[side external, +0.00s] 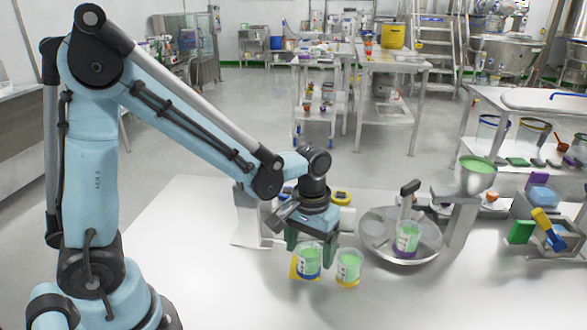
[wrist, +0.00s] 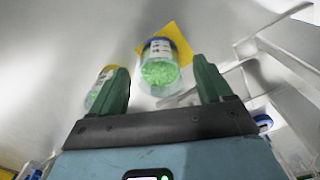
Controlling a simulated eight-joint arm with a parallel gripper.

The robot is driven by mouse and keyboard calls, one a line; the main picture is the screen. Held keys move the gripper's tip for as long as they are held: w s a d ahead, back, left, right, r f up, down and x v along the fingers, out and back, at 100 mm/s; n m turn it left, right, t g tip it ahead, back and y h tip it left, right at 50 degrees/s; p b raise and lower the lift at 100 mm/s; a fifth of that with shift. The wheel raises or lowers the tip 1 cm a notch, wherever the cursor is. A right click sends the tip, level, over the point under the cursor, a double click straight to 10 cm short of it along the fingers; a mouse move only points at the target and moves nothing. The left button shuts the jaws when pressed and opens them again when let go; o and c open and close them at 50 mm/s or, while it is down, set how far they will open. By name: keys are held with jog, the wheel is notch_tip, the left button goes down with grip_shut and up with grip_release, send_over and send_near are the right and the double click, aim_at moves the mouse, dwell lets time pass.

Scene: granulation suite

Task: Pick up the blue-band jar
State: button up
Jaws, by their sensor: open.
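The blue-band jar (side external: 308,263) is clear, with green contents, a white label and a blue band at its base. It stands on a yellow square (side external: 294,270). In the wrist view the jar (wrist: 160,66) lies between the lines of my fingers, mostly beyond their tips. My gripper (side external: 311,240) points down just above the jar, open and empty. In the wrist view its green fingers (wrist: 161,72) are spread apart. I cannot tell whether the tips reach below the jar's rim.
A similar yellow-band jar (side external: 348,267) stands close on the right, showing beside my left finger in the wrist view (wrist: 100,88). A round metal pan (side external: 376,246) holds a purple-band jar (side external: 407,238). A funnel (side external: 476,177) stands farther right. The table's front left is clear.

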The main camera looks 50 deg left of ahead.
jog(key=shift+f, duration=1.1)
jog(key=shift+c, duration=0.2)
jog(key=c, duration=1.1)
